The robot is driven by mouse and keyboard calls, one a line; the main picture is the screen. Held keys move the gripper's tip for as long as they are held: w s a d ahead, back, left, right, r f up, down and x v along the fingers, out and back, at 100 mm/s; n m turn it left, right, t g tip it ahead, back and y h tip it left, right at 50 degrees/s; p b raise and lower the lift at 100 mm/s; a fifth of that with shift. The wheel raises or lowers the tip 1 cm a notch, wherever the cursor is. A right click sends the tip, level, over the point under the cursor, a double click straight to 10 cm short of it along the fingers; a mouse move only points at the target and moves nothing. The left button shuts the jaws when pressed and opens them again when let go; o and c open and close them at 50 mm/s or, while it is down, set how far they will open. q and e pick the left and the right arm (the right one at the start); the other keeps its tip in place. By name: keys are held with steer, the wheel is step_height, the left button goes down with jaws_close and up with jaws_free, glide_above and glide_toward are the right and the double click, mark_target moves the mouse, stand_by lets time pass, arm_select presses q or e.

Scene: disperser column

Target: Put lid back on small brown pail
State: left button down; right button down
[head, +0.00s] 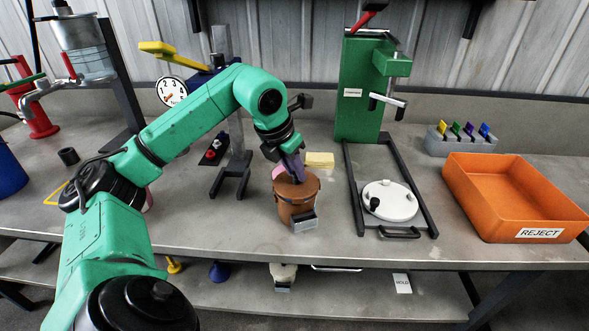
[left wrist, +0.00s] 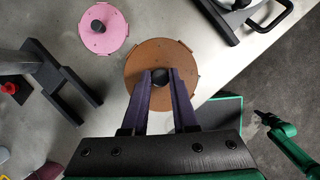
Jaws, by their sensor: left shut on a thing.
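The small brown pail (head: 294,208) stands upright on the bench, with a grey plate on its front. My left gripper (head: 292,172) is directly over its top. In the left wrist view, the left gripper (left wrist: 160,85) is shut on the black knob (left wrist: 159,76) of a round brown lid (left wrist: 136,68). The lid lies across the pail's mouth as seen from above and hides the pail. Whether it is seated on the rim or slightly above it, I cannot tell.
A pink lid (left wrist: 104,27) with a black knob lies close behind the pail. A black stand (head: 232,175) is to its left, yellow pads (head: 320,159) behind. A green machine (head: 361,95), a white disc (head: 389,200) and an orange reject tray (head: 510,215) are to the right.

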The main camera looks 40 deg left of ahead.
stand_by(0.3)
arm_select(q)
steer(key=shift+c, duration=0.6)
jaws_free()
steer(key=shift+r, duration=0.1)
step_height(320, 180, up, 7)
steer(key=p, duration=0.7)
jaws_close()
stand_by(1.0)
